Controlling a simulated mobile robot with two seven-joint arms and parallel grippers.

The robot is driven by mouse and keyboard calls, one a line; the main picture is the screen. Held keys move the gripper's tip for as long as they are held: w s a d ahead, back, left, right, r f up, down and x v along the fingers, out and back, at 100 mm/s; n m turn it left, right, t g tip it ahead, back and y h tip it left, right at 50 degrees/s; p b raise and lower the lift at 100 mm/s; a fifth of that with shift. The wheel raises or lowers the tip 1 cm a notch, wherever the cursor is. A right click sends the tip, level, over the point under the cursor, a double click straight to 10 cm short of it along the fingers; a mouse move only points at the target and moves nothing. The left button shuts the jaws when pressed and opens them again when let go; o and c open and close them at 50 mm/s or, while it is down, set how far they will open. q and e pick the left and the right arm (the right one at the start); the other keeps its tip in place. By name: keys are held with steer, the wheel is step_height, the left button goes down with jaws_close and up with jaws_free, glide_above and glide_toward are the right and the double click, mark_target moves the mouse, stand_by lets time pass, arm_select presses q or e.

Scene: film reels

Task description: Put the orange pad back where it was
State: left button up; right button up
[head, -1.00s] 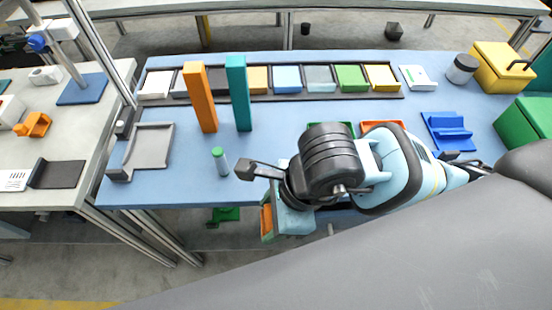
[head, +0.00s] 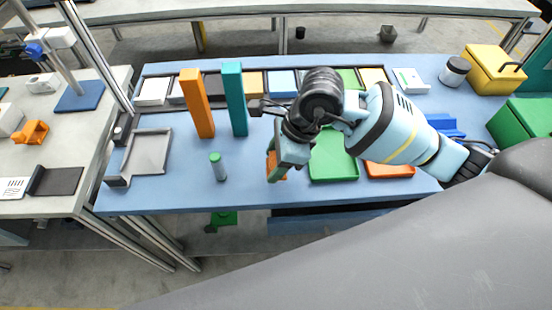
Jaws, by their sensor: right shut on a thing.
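My right gripper (head: 280,166) is over the blue table, left of the green tray. It is shut on the orange pad (head: 273,165), of which only a part shows. The fingers and wrist hide the rest. A long dark rack (head: 262,98) of coloured pads runs along the back of the table. Its white, grey, yellow, light blue and green places show. A dark place (head: 212,85) sits between the two tall posts; I cannot tell whether it is a black pad or empty. My arm hides part of the rack. My left gripper is not in view.
An orange post (head: 197,104) and a teal post (head: 235,100) stand upright before the rack. A green-capped bottle (head: 218,167) stands left of my gripper. A green tray (head: 333,158), an orange tray (head: 391,171) and a grey tray (head: 150,153) lie on the table.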

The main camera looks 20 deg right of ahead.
steer(key=shift+w+d+f, duration=0.1)
steer(key=shift+w+d, duration=0.1)
steer(key=shift+w, duration=0.25)
steer(key=shift+w+d, duration=0.2)
steer(key=shift+w, duration=0.25)
steer(key=shift+w+f, duration=0.1)
steer(key=shift+f, duration=1.65)
steer(key=shift+f, duration=0.1)
steer(key=shift+f, duration=0.1)
steer(key=o, duration=1)
steer(key=shift+c, duration=0.2)
steer(key=v, duration=1.2)
steer(key=shift+r+p, duration=0.2)
steer(key=shift+p, duration=0.1)
